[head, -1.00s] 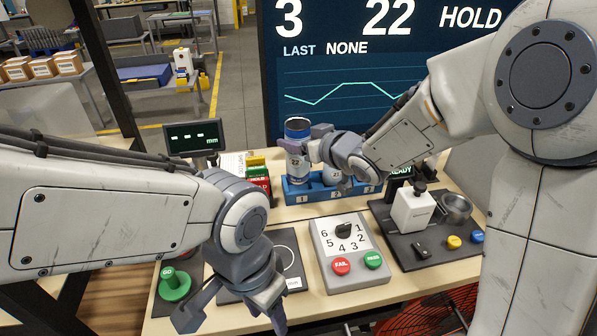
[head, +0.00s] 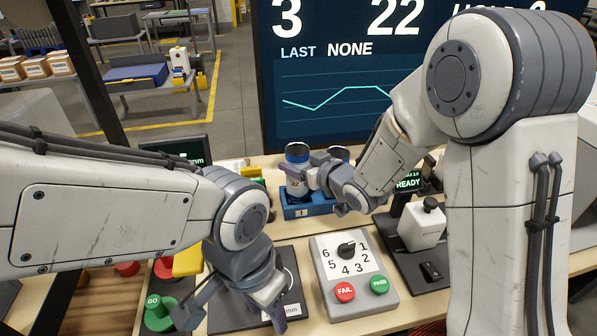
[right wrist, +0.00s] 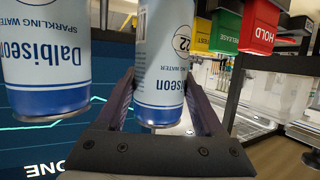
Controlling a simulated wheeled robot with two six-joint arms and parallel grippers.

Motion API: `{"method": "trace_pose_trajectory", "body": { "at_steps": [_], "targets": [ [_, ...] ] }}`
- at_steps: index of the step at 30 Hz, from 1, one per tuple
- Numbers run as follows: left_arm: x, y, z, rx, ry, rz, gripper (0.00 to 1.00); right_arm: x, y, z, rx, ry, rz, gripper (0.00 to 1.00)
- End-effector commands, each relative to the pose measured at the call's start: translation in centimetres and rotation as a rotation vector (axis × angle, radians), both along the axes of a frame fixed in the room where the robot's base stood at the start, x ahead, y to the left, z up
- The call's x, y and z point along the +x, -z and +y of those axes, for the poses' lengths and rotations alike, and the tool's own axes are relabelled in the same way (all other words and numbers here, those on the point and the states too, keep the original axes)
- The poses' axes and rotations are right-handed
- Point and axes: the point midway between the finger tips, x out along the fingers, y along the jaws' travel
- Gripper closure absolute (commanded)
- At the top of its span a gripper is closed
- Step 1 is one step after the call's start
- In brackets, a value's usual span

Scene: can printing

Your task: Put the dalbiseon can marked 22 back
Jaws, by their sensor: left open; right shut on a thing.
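The dalbiseon can marked 22 (head: 297,177) is white and blue and stands upright at slot 1 of the blue rack (head: 300,212). My right gripper (right wrist: 160,90) is shut on this can; the fingers close on both sides of it in the right wrist view. The can's base is at the rack, but I cannot tell whether it is fully seated. Another Dalbiseon can (right wrist: 45,60) is beside it in the right wrist view. My right arm hides much of the rack. My left gripper (head: 235,316) is open and empty over the dark measuring pad (head: 225,322) at the front.
A dial box (head: 350,262) with red FAIL and green PASS buttons stands right of the pad. A green GO button (head: 158,314) is at front left. A large screen (head: 325,75) shows 22.

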Motion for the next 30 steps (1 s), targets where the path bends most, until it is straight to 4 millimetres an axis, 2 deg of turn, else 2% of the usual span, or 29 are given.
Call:
{"method": "trace_pose_trajectory", "body": {
  "at_steps": [1, 4, 17, 18, 19, 20, 26, 30],
  "targets": [
    [0.0, 0.1, 0.0, 0.0, 0.0, 0.0, 0.5, 0.0, 1.0, 0.0, 0.0, 0.0, 0.006, 0.99],
    [0.0, 0.1, 0.0, 0.0, 0.0, 0.0, 0.5, 0.0, 2.0, 0.0, 0.001, 0.0, 0.003, 0.99],
    [0.0, 0.7, 0.0, 0.0, 0.0, 0.0, 0.5, 0.0, 2.7, 0.0, 0.001, 0.0, 0.001, 0.99],
    [0.0, 0.5, 0.0, 0.0, 0.0, 0.0, 0.5, 0.0, 2.5, 0.0, 0.001, 0.0, 0.001, 0.19],
    [0.0, 0.5, 0.0, 0.0, 0.0, 0.0, 0.5, 0.0, 2.5, 0.0, 0.001, 0.0, 0.001, 0.07],
    [0.0, 0.5, 0.0, 0.0, 0.0, 0.0, 0.5, 0.0, 2.5, 0.0, 0.0, 0.001, 0.0, 0.0],
    [0.0, 0.4, 0.0, 0.0, 0.0, 0.0, 0.5, 0.0, 2.4, 0.0, 0.0, 0.001, 0.0, 0.0],
    [0.0, -0.2, 0.0, 0.0, 0.0, 0.0, 0.5, 0.0, 1.8, 0.0, 0.0, 0.001, 0.0, 0.0]
  ]
}}
